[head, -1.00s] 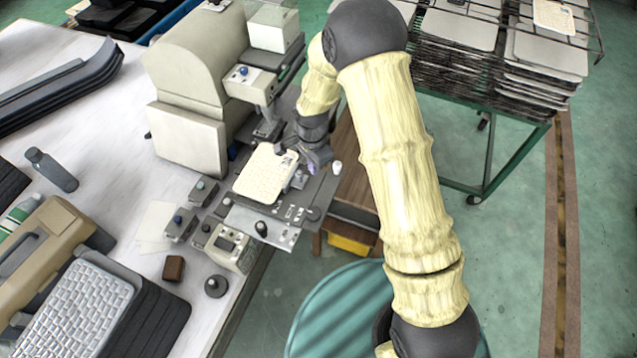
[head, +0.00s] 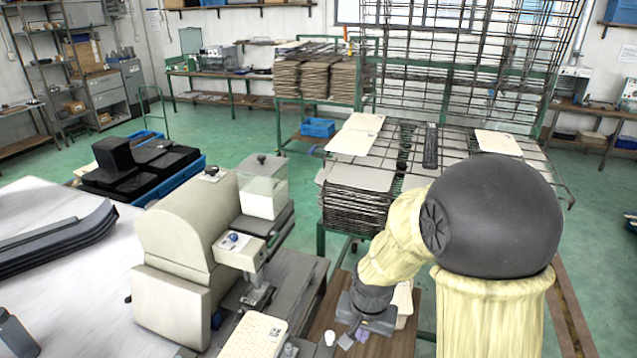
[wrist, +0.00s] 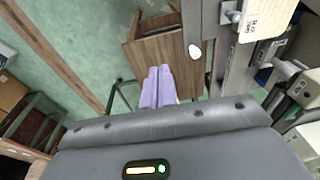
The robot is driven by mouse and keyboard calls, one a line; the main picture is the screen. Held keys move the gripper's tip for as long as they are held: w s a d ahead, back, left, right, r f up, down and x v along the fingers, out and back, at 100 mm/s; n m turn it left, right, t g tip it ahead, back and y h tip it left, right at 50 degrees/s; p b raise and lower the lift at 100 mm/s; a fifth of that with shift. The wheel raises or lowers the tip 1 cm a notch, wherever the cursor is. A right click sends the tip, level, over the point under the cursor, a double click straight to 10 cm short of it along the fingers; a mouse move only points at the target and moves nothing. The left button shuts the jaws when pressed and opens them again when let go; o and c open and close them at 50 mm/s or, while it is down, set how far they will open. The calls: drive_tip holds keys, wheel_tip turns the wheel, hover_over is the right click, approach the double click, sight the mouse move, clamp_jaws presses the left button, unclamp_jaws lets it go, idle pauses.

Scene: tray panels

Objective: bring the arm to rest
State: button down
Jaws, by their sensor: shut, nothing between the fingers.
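My gripper (head: 354,338) shows low in the head view, at the end of my cream arm with its dark round elbow. It hangs over a brown wooden surface, just right of the bench machine. In the wrist view my gripper's two pale purple fingers (wrist: 158,86) lie side by side, shut, with nothing between them. The brown wooden top (wrist: 158,50) lies beyond the fingertips. A cream panel (head: 254,336) sits on the machine's bed to the left of my gripper, apart from it. Its corner also shows at the top right of the wrist view (wrist: 262,18).
The beige machine (head: 180,245) stands on the white table (head: 70,290), close to the left of my gripper. A green-framed rack (head: 360,200) with stacked grey trays stands behind. Two cream panels lie on its top, one at left (head: 357,134), one at right (head: 498,143).

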drive_tip(key=s+d+r+n+t+b, duration=0.1)
drive_tip(key=s+d+r+n, duration=0.2)
drive_tip(key=s+d, duration=0.3)
drive_tip(key=shift+s+n, duration=0.4)
drive_tip(key=shift+s, duration=0.8)
drive_tip(key=shift+w+d, duration=0.1)
